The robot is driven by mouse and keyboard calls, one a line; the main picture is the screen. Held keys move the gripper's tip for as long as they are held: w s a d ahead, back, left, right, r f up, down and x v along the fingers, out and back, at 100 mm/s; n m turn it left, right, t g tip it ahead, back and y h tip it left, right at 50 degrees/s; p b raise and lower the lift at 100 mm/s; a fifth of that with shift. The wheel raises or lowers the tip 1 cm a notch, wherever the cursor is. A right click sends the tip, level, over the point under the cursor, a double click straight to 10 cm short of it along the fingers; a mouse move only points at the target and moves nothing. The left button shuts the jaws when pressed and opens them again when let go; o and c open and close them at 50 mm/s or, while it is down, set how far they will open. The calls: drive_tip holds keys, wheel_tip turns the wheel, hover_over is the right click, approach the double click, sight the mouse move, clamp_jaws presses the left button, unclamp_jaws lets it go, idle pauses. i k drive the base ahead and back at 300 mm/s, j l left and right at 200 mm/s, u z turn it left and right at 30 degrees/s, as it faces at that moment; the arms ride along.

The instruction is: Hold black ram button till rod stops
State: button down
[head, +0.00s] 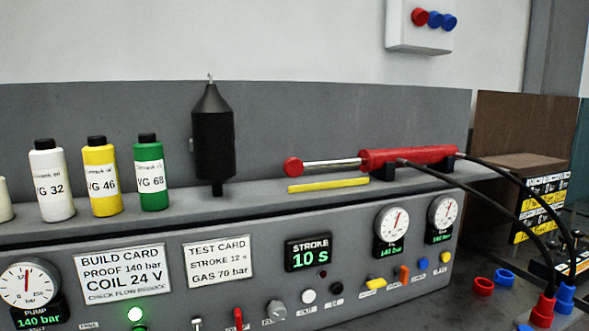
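The black button (337,288) is on the front panel, just right of a white button (308,297); its label is too small to read. The red ram cylinder (418,157) lies on the bench ledge. Its silver rod (333,164) sticks out to the left and ends in a red knob (293,167). A yellow strip (328,185) lies below the rod. The stroke display (308,255) reads 10 s. The test card (218,261) reads stroke 12 s, gas 70 bar. My gripper is not in view.
Black hoses (500,183) run from the cylinder to the lower right. Oil bottles (101,178) and a black accumulator (213,140) stand on the ledge.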

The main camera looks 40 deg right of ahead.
sight(337, 288)
drive_tip(key=l+z, duration=0.15)
drive_tip(key=z, duration=0.2)
drive_tip(key=l+z, duration=0.2)
drive_tip(key=z, duration=0.15)
drive_tip(key=l+z, duration=0.15)
drive_tip(key=z, duration=0.2)
drive_tip(key=i+u, duration=0.1)
drive_tip(key=u, duration=0.95)
drive_tip(key=i+j, duration=0.05)
